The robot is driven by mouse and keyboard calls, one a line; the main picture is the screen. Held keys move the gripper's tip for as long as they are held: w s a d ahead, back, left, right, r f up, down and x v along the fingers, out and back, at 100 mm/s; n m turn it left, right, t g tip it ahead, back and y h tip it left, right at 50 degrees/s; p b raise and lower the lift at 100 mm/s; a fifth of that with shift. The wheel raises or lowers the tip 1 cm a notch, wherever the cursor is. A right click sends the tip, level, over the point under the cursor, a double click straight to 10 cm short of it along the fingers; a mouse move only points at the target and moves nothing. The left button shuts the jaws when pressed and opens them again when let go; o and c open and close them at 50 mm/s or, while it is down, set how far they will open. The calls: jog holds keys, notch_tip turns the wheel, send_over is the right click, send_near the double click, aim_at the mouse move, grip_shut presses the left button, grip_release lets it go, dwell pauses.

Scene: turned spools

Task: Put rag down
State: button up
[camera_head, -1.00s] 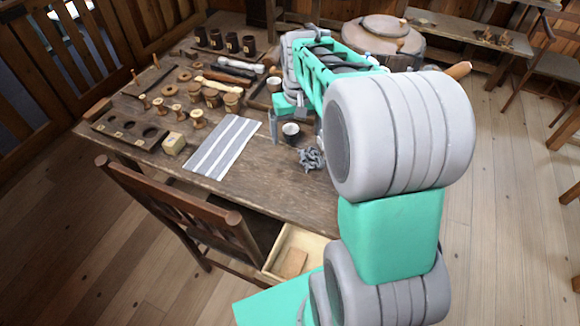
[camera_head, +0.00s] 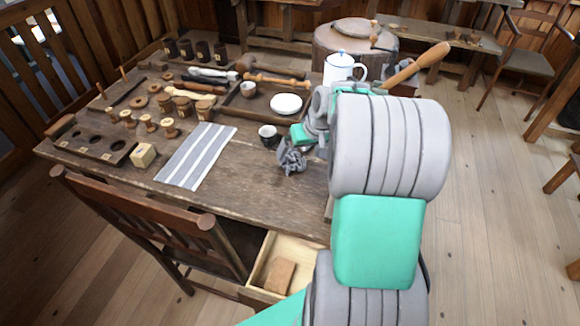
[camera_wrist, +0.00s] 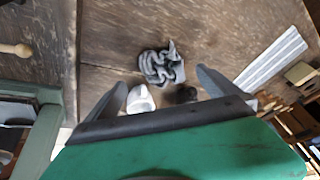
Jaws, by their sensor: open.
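The rag (camera_head: 291,159) is a crumpled dark grey cloth on the wooden table, right of and in front of a small dark cup (camera_head: 268,136). My gripper (camera_head: 304,142) is just behind and above it in the head view, partly hidden by my arm. In the wrist view my gripper (camera_wrist: 160,77) is open, with its two fingers spread wide. The rag (camera_wrist: 160,63) shows past and between the fingertips, and nothing is held. I cannot tell the exact height between fingers and rag.
A striped cloth (camera_head: 196,157) lies to the left. A tray (camera_head: 245,110) with a white plate (camera_head: 286,104) and a white pot (camera_head: 339,68) stand behind. Wooden spools (camera_head: 169,128) and blocks fill the left side. An open drawer (camera_head: 291,251) juts out at the front, near a chair (camera_head: 140,215).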

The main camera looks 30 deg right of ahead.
aim_at(293, 158)
jog(key=x, duration=0.6)
jog(key=shift+w+a, duration=0.15)
jog(key=shift+w, duration=0.2)
jog(key=shift+c, duration=0.3)
jog(key=shift+r, duration=0.1)
jog(key=c, duration=1.5)
